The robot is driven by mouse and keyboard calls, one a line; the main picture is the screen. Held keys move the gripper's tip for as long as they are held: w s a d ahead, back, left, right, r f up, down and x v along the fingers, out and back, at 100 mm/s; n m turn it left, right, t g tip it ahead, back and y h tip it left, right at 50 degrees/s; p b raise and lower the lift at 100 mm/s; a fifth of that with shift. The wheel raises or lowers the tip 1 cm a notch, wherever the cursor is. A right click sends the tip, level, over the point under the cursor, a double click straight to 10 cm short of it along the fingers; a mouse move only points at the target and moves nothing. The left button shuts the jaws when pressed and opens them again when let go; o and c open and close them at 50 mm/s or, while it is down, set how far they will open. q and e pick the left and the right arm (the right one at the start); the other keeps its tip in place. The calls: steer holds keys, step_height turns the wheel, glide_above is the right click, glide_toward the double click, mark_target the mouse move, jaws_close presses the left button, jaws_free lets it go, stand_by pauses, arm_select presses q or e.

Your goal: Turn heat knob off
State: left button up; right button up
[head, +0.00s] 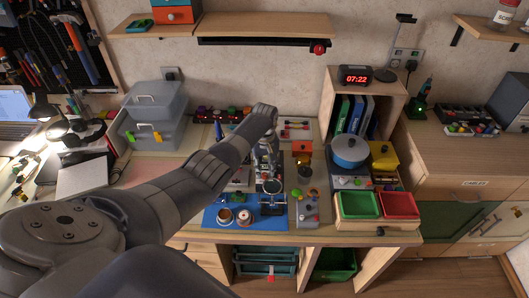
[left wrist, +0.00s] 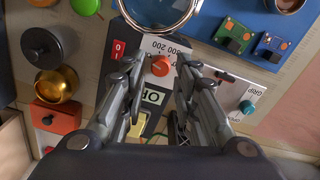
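An orange-red round knob (left wrist: 160,65) sits on a pale dial panel with printed numbers in the left wrist view. It appears to be the heat knob. My left gripper (left wrist: 159,70) is open, with one finger on each side of the knob and a visible gap to both. I cannot tell how far above the knob the fingertips are. In the head view my left gripper (head: 269,170) points down over the workbench and the knob is hidden. My right gripper is not in view.
A blue pot (head: 350,150) and green tray (head: 358,205) stand to the right.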

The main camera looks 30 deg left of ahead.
mark_target(264, 174)
arm_select(q)
step_height(264, 174, up, 10)
steer(key=shift+f, duration=0.15)
steer(key=shift+s, duration=0.1)
stand_by(0.6)
